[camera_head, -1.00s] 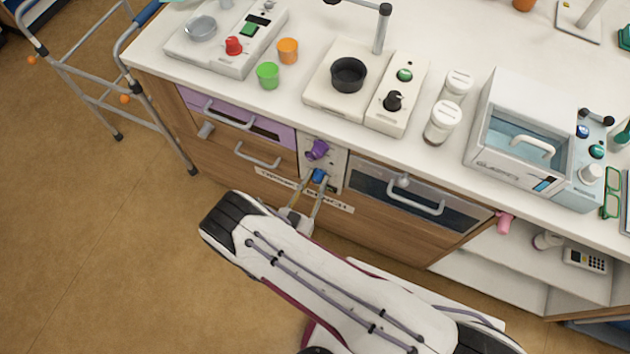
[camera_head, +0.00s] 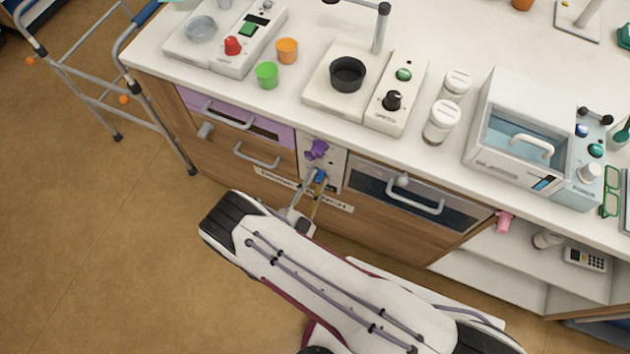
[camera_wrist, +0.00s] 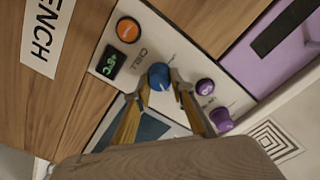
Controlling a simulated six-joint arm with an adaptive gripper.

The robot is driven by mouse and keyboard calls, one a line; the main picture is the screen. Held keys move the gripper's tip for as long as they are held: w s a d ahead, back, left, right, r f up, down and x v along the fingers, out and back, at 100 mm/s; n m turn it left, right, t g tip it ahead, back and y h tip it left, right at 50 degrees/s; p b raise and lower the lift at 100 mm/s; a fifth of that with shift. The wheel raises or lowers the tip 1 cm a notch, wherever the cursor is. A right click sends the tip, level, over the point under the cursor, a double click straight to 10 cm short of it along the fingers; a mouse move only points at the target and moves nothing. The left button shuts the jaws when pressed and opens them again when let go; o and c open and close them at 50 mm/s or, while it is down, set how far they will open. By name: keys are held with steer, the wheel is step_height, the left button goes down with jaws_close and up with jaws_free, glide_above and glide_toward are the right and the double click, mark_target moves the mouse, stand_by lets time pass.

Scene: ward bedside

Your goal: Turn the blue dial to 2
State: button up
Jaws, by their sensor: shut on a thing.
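The blue dial (camera_wrist: 159,74) sits on a pale control panel (camera_wrist: 190,58) on the cabinet front. It also shows small in the head view (camera_head: 320,176), below a purple knob. My gripper (camera_wrist: 160,84) has one fingertip on each side of the blue dial and is shut on it. In the head view my gripper (camera_head: 314,180) reaches the panel from below. Beside the dial are a small dark display with green characters (camera_wrist: 111,62), which I cannot read surely, and an orange button (camera_wrist: 128,29). The dial's scale marks are too small to read.
A purple drawer (camera_head: 240,122) and a dark-fronted oven-like door (camera_head: 410,200) with bar handles flank the panel. The counter above holds several devices.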

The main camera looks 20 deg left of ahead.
steer(key=shift+m, duration=0.3)
steer(key=o, duration=1.1)
steer(key=shift+s, duration=0.1)
steer(key=s, duration=1.2)
steer(key=shift+w, duration=0.1)
stand_by(0.5)
